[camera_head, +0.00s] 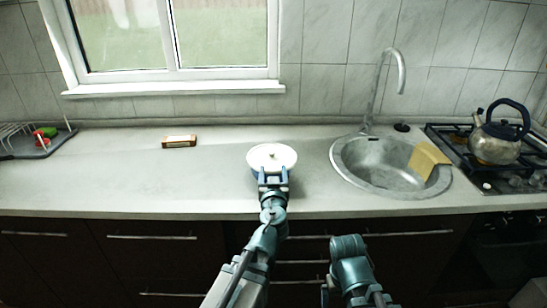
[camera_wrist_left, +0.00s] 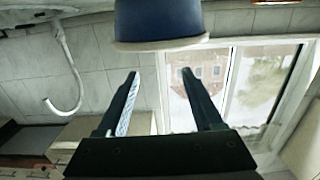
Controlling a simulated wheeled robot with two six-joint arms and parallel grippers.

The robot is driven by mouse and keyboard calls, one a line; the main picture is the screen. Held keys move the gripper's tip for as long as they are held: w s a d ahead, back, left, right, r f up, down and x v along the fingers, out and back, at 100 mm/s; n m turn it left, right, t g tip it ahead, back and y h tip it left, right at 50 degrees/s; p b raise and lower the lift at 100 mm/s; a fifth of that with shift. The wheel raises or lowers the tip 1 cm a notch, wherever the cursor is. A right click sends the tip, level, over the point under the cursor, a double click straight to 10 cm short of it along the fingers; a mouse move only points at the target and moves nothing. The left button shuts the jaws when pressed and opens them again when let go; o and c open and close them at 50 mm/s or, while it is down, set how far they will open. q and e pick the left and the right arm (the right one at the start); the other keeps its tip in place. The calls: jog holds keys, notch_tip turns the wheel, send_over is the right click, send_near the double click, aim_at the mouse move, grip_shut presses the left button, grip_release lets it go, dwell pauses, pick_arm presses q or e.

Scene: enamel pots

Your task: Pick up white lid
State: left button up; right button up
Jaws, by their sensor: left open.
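The white lid (camera_head: 271,155) is round with a small knob at its middle. It sits on a dark blue pot on the counter, left of the sink. In the left wrist view, which is upside down, the blue pot (camera_wrist_left: 158,20) shows at the top with the pale lid edge (camera_wrist_left: 160,45) along it. My left gripper (camera_head: 273,173) is at the near side of the pot and hides part of it. In the wrist view its two fingers (camera_wrist_left: 160,73) are apart with nothing between them. Part of my right arm shows at the lower right, but its gripper does not.
The sink (camera_head: 375,182) with a tall tap (camera_head: 383,80) and a yellow cloth (camera_head: 424,160) is to the right. A kettle (camera_head: 496,143) stands on the stove. A small brown box (camera_head: 179,142) lies left. A dish rack (camera_head: 38,143) is far left. The left counter is mostly clear.

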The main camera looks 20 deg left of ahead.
aim_at(272, 153)
pick_arm(q)
jog(key=x, duration=0.7)
jog(key=shift+w+f, duration=0.1)
jog(key=shift+w, duration=0.15)
jog(key=shift+a+b+x, duration=0.2)
jog(key=shift+b+x, duration=0.2)
jog(key=shift+x, duration=2.4)
jog(key=shift+s, duration=0.15)
jog(key=shift+c, duration=0.2)
grip_shut()
